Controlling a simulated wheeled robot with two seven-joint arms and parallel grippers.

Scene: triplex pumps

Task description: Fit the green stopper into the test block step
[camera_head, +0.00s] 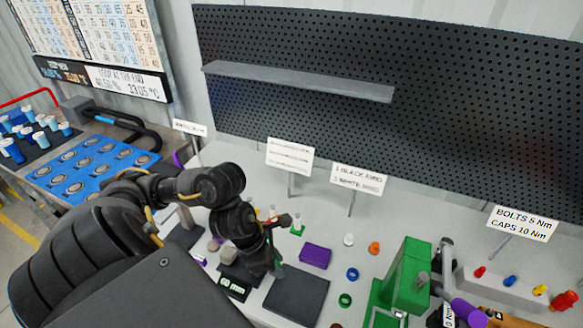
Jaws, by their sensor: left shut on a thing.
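My left gripper (275,268) points down at the end of my dark arm, above the bench between a black block labelled 60 mm (234,287) and a dark grey square slab (297,297). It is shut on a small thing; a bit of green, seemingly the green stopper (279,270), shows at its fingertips. The gripper and arm hide most of it. I cannot tell whether the stopper touches anything below. Which piece is the test block step is not clear. My right gripper is not in view.
A purple block (315,255), a green ring (345,300), a blue ring (352,274) and an orange piece (374,248) lie to the right. A tall green fixture (408,278) stands beyond them. A perforated panel (430,90) with a shelf (300,82) backs the bench.

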